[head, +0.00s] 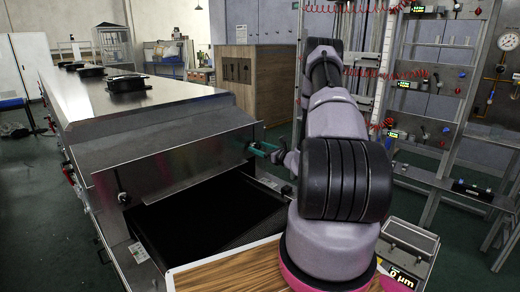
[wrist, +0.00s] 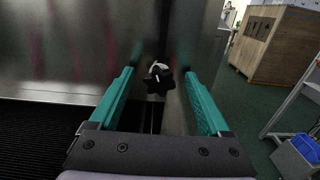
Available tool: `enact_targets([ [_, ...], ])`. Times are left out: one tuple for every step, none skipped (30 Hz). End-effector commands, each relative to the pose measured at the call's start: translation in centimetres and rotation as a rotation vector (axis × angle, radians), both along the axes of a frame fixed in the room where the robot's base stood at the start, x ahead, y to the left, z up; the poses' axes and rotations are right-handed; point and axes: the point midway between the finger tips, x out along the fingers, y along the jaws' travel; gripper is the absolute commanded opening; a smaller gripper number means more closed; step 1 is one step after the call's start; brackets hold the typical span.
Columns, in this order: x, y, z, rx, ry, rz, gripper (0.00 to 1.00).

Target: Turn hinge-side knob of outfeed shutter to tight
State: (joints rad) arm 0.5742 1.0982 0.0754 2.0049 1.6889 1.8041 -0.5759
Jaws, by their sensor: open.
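The outfeed shutter (head: 180,160) is a bare metal panel above the dark mouth of the dryer. A black lobed knob (wrist: 158,82) with a white mark above it sits near the panel's right edge in the wrist view. My gripper (wrist: 159,73) is open, its two teal fingers to the left and right of the knob, with a gap visible on both sides. I cannot tell how far the tips reach past the knob. In the head view my gripper (head: 263,148) is at the shutter's right end, where the knob is hidden. Another dark knob (head: 123,198) is at the left end.
A black conveyor belt (head: 205,215) runs under the shutter. A wooden crate (head: 262,80) stands behind, right of the dryer. A metal rack (head: 440,110) with gauges and red coiled hoses stands to the right. A wood-topped surface (head: 225,272) is close in front.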

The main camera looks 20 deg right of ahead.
Motion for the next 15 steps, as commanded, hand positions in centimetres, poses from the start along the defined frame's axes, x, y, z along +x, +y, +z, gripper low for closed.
enact_targets([
  [-0.01, 0.01, 0.0, 0.0, 0.0, 0.0, 0.81],
  [-0.01, 0.01, 0.0, 0.0, 0.0, 0.0, 0.81],
  [-0.01, 0.01, 0.0, 0.0, 0.0, 0.0, 0.66],
  [-0.01, 0.01, 0.0, 0.0, 0.0, 0.0, 0.54],
  [-0.02, 0.0, 0.01, 0.0, 0.0, 0.0, 0.43],
  [-0.02, 0.0, 0.01, 0.0, 0.0, 0.0, 0.28],
  [-0.02, 0.0, 0.01, 0.0, 0.0, 0.0, 0.16],
  [-0.02, 0.0, 0.01, 0.0, 0.0, 0.0, 0.05],
  [-0.02, 0.0, 0.01, 0.0, 0.0, 0.0, 0.0],
  [-0.02, 0.0, 0.01, 0.0, 0.0, 0.0, 0.0],
  [-0.03, 0.0, 0.01, 0.001, 0.0, 0.0, 0.0],
  [-0.02, 0.0, 0.01, 0.002, 0.001, 0.0, 0.0],
  [-0.03, 0.0, 0.01, 0.005, 0.002, 0.0, 0.0],
  [-0.03, -0.01, 0.01, 0.008, 0.003, 0.0, 0.0],
  [-0.03, -0.01, 0.01, 0.014, 0.005, 0.0, 0.0],
])
